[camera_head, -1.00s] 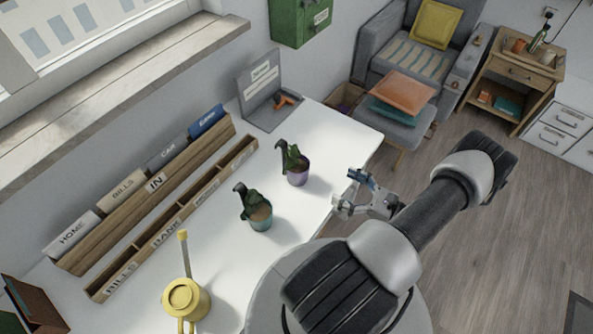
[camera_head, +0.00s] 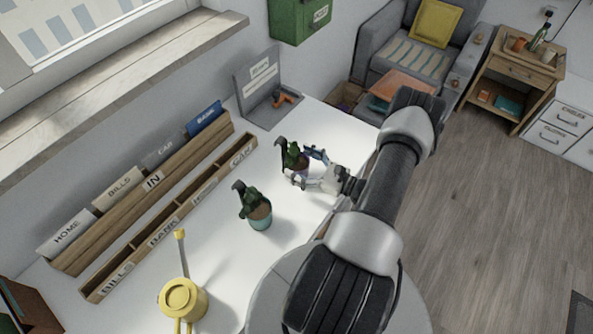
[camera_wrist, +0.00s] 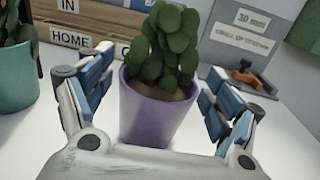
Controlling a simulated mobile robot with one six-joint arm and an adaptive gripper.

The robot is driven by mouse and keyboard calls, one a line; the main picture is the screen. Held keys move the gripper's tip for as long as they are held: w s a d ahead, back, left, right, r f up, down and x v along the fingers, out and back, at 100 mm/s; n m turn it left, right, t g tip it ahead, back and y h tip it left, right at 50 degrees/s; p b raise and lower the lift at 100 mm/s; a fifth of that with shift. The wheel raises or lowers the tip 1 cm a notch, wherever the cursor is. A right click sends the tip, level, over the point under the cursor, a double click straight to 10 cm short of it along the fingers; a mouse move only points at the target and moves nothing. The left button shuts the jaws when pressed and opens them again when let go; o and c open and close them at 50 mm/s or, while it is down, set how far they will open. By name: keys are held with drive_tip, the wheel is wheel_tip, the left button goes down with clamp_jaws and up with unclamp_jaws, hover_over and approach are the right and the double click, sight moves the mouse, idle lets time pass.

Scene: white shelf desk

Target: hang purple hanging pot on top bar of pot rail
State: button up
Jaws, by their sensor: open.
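The purple hanging pot (camera_wrist: 155,115), with a green plant in it, stands upright on the white desk. In the head view the purple pot (camera_head: 301,166) is partly covered by my gripper (camera_head: 308,168). In the wrist view my gripper (camera_wrist: 155,105) is open, with one blue-padded finger on each side of the pot. Gaps show between the pads and the pot. A teal pot (camera_head: 260,216) with a similar plant stands nearer the camera; its edge also shows in the wrist view (camera_wrist: 12,75). I cannot make out a pot rail in these views.
A long wooden file organizer (camera_head: 150,185) with labelled cards runs along the wall side. A yellow watering can (camera_head: 183,299) stands at the near left. A grey board (camera_head: 258,75) with an orange tool (camera_head: 283,97) is at the far end. A green box (camera_head: 300,18) hangs on the wall.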

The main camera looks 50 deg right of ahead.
drive_tip(key=shift+w+a, duration=0.1)
drive_tip(key=shift+w, duration=0.55)
drive_tip(key=shift+c, duration=0.3)
drive_tip(key=c, duration=1.5)
drive_tip(key=shift+o, duration=0.2)
